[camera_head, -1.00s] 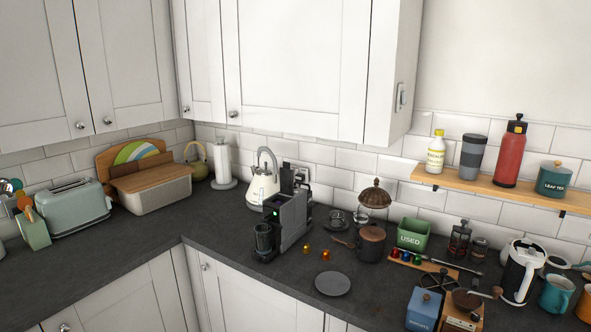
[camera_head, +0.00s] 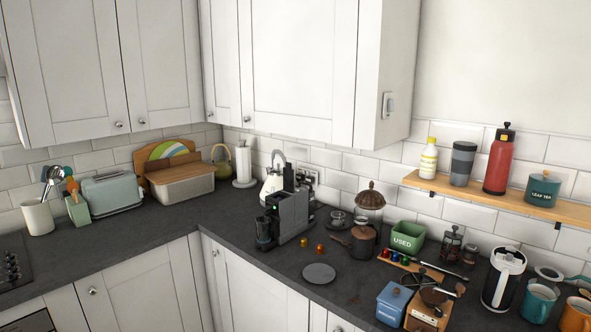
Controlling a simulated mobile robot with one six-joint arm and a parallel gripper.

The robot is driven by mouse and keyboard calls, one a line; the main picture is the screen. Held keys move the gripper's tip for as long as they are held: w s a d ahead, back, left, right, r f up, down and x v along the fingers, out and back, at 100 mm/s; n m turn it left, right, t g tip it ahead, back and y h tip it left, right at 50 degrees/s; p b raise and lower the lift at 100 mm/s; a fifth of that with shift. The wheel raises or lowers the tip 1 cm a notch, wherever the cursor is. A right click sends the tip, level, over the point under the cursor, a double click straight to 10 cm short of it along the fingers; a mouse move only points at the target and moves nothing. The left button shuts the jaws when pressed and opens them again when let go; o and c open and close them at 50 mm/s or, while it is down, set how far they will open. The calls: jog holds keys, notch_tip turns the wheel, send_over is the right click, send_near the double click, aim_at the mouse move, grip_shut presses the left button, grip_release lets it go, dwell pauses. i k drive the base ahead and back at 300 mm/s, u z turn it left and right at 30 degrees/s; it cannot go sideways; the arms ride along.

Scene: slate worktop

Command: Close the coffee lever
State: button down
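The coffee machine (camera_head: 290,216) is a dark grey capsule machine standing on the slate worktop near the corner. A dark upright part that may be its lever (camera_head: 289,179) rises at its top, in front of the white kettle; at this size I cannot tell whether the lever is raised or belongs to something behind. A dark cup or clear container (camera_head: 264,233) sits at the machine's front left. My gripper is not in view.
Two coffee capsules (camera_head: 312,247) and a grey round plate (camera_head: 319,273) lie in front of the machine. A white kettle (camera_head: 271,185) is behind it. The worktop left of the machine is clear.

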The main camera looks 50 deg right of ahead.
aim_at(288, 172)
jog(key=z, duration=0.65)
jog(key=i, duration=0.95)
jog(key=u, duration=0.25)
